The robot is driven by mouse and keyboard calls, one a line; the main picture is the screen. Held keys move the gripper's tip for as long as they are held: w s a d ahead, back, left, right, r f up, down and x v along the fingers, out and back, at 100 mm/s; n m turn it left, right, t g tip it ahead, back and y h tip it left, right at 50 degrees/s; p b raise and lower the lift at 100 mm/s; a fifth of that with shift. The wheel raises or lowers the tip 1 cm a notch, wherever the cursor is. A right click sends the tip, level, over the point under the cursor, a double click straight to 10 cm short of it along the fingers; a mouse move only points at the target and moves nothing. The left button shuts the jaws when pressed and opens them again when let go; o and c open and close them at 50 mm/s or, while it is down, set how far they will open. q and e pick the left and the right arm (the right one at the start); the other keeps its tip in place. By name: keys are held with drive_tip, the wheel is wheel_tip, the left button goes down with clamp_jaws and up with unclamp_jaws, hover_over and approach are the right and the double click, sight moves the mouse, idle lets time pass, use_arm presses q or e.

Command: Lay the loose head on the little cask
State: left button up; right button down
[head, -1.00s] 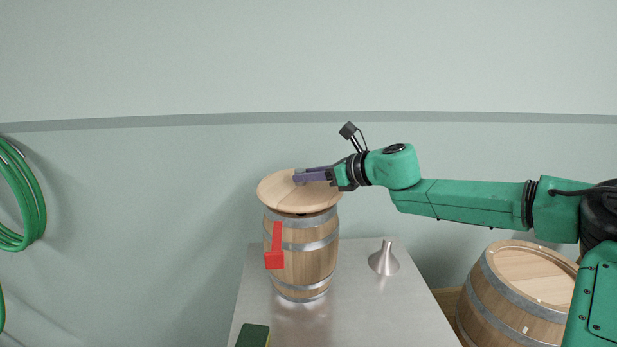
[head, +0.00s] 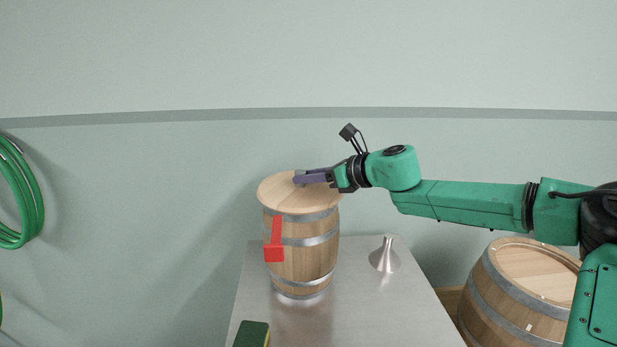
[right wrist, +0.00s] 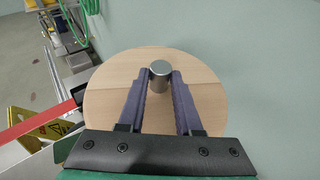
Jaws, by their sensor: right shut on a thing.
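The little cask (head: 305,264), wooden with steel hoops, stands upright on the steel table. The loose head (head: 290,197), a pale round wooden lid, lies over the cask's top and seems to rest on it; its underside is hidden. My right gripper (head: 300,179) is over the lid, coming from the right. In the right wrist view my right gripper (right wrist: 160,85) is shut on the small metal knob (right wrist: 160,68) in the middle of the lid (right wrist: 205,100). My left gripper is not in view.
A red bracket-like thing (head: 275,245) shows in front of the cask. A steel funnel (head: 384,256) stands on the table (head: 350,310) to the right. A green sponge (head: 252,334) lies at the front. A bigger barrel (head: 510,300) stands right of the table.

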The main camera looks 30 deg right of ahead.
drive_tip(key=c, duration=0.6)
unclamp_jaws()
drive_tip(key=shift+r, duration=0.1)
drive_tip(key=shift+o, duration=0.4)
drive_tip(key=shift+s+d+r, duration=0.15)
drive_tip(key=shift+s+d, duration=0.05)
drive_tip(key=shift+s, duration=0.15)
drive_tip(key=b+v, duration=0.5)
drive_tip(key=v, duration=0.8)
drive_tip(key=shift+s, duration=0.45)
drive_tip(key=shift+r, duration=0.1)
